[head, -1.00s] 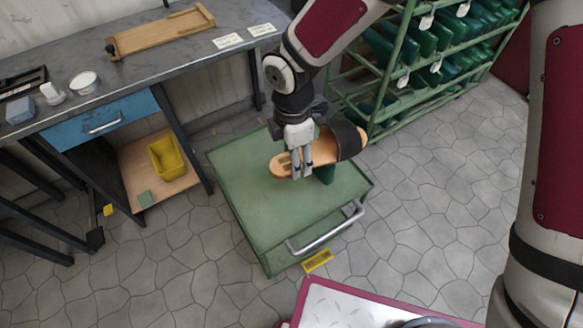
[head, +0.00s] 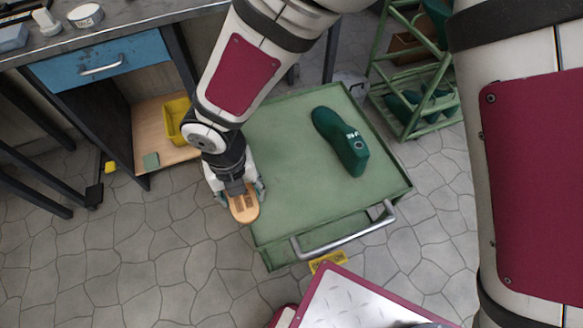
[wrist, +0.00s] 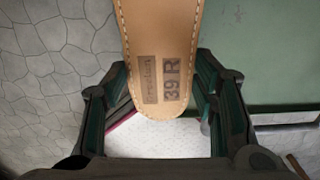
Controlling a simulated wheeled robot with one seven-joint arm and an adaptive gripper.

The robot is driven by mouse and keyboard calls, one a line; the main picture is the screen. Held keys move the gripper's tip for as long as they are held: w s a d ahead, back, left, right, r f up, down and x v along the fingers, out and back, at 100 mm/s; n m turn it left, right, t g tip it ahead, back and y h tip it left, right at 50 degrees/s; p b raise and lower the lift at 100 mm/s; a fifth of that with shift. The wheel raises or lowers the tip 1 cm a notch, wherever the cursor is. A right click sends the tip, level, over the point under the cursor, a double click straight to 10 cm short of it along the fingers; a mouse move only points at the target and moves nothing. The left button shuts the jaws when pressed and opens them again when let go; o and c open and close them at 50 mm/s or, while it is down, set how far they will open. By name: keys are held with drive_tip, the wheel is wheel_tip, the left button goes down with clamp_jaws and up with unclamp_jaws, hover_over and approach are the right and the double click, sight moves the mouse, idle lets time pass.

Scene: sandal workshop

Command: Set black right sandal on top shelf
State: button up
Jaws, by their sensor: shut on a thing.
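The sandal (head: 245,208) is in my gripper (head: 242,192), over the left front edge of the green cart in the head view. Its tan sole end points down toward the front. In the wrist view the sandal (wrist: 158,40) shows its tan insole with a "39 R" mark, between the two dark fingers of my gripper (wrist: 163,85). The fingers are shut on its sides. The black strap is hidden in both views now. I cannot tell which surface is the top shelf; a green rack (head: 405,75) stands at the upper right, partly cut off.
The green cart (head: 290,190) carries a dark green shoe last (head: 341,141) on its right half. The workbench with a blue drawer (head: 100,62) stands at the left. A yellow bin (head: 177,120) sits on its low shelf. Stone floor lies open at the lower left.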

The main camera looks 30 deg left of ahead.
drive_tip(key=b, duration=0.2)
hover_over(285, 183)
drive_tip(key=shift+s+a+f, duration=0.15)
drive_tip(key=shift+s+f, duration=0.15)
drive_tip(key=shift+f, duration=0.2)
drive_tip(key=f+b, duration=0.3)
drive_tip(key=shift+w+d+f, duration=0.2)
drive_tip(key=shift+w+f, duration=0.15)
drive_tip(key=shift+r, duration=0.1)
drive_tip(key=o, duration=1.4)
drive_tip(key=shift+o, duration=0.2)
wheel_tip(285, 183, up, 12)
drive_tip(key=p, duration=0.6)
